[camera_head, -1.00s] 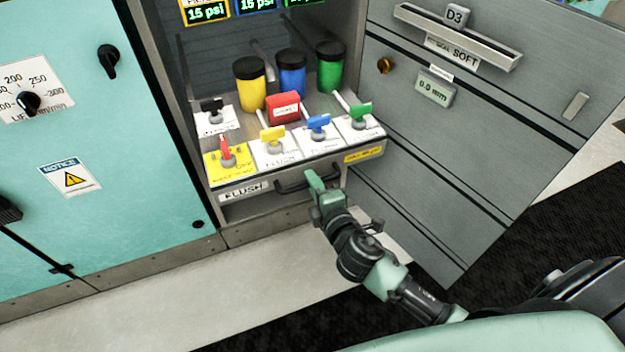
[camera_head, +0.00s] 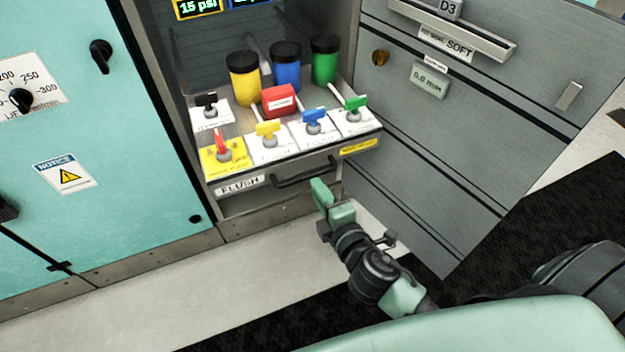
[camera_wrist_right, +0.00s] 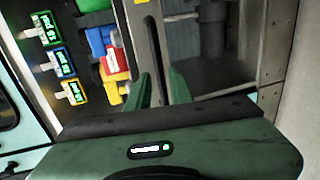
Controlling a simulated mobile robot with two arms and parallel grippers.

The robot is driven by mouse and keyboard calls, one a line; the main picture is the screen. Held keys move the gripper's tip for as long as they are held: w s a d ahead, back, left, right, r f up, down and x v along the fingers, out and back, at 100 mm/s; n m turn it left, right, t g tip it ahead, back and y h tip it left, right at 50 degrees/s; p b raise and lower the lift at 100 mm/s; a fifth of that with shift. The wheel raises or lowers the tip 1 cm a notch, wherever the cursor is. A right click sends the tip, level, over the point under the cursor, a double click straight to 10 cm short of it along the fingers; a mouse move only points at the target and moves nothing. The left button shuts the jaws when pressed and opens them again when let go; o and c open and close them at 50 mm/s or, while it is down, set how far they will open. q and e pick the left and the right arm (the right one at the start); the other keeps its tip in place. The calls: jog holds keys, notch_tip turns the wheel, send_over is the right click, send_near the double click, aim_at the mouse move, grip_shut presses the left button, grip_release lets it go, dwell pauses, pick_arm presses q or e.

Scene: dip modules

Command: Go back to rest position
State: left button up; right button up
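My right gripper (camera_head: 320,192) is just in front of and below the right end of the black drawer handle (camera_head: 304,174). In the right wrist view its two green fingers (camera_wrist_right: 159,90) stand apart with nothing held between them. The dark handle (camera_wrist_right: 151,45) lies beyond the fingertips there. In the head view the fingertips look clear of the handle. The FLUSH drawer (camera_head: 240,184) sits under a panel with yellow, blue, green, red and black valve handles. My left gripper is not in view.
A grey cabinet door (camera_head: 450,130) stands open to the right of my right arm. A teal cabinet (camera_head: 110,150) is on the left. Yellow (camera_head: 243,80), blue (camera_head: 286,68) and green (camera_head: 324,62) canisters stand behind the valves. The pale floor in front is clear.

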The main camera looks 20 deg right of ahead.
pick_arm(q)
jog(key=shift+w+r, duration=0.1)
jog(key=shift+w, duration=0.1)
pick_arm(e)
jog(key=shift+v, duration=0.8)
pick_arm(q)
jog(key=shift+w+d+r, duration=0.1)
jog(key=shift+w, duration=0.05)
